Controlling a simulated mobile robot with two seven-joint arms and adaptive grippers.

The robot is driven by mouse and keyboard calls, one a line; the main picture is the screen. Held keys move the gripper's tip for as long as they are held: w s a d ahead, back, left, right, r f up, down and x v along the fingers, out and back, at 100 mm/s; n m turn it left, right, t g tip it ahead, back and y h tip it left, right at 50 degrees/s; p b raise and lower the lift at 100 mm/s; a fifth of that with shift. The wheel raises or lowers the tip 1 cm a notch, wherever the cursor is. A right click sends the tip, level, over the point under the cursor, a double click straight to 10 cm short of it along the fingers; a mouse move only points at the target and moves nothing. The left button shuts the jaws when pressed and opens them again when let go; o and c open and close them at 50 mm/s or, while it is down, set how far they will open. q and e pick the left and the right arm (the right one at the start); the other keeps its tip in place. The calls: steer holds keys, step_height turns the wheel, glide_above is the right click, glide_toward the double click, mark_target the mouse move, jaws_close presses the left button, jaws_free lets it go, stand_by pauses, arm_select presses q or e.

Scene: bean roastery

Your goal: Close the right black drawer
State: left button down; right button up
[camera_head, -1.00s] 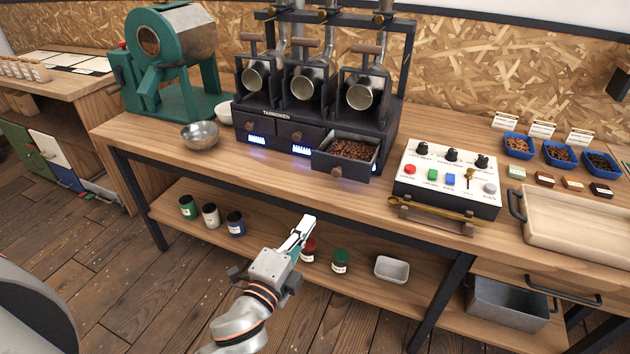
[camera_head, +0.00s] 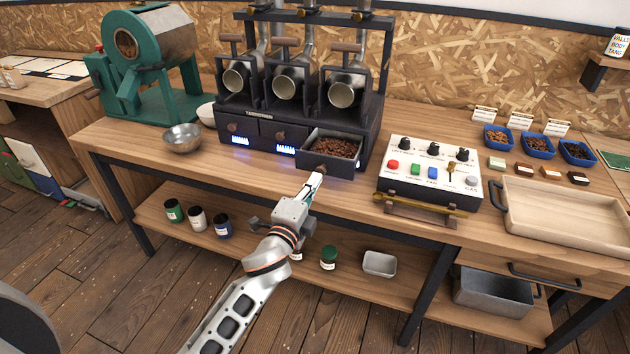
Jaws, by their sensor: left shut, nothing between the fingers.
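The right black drawer (camera_head: 333,167) of the dark roaster unit stands pulled out and holds brown beans (camera_head: 331,147). A round wooden knob sits on its front, close to my fingertips. My left gripper (camera_head: 316,181) is shut and empty, its fingers pointing up at the lower front of this drawer. I cannot tell whether the fingertips touch it. The other two drawers (camera_head: 279,136) of the unit are closed. My right gripper is not in view.
A control box (camera_head: 428,174) with colored buttons stands to the right, with a brass scoop (camera_head: 420,203) before it. A metal bowl (camera_head: 183,138) sits left. A wooden tray (camera_head: 565,215) lies at right. Jars and a small tin (camera_head: 379,263) stand on the lower shelf.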

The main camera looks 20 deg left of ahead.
arm_select(q)
steer(key=shift+w, duration=0.35)
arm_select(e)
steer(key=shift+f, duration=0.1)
arm_select(q)
steer(key=b, duration=0.3)
glide_toward(330, 152)
steer(key=w, duration=0.2)
steer(key=w+d+r, duration=0.1)
steer(key=w+r, duration=0.1)
steer(key=w, duration=0.1)
steer(key=shift+w+d, duration=0.25)
steer(key=shift+w, duration=0.5)
steer(key=shift+r, duration=0.35)
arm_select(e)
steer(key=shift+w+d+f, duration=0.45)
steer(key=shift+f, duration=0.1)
arm_select(q)
steer(key=shift+r, duration=0.1)
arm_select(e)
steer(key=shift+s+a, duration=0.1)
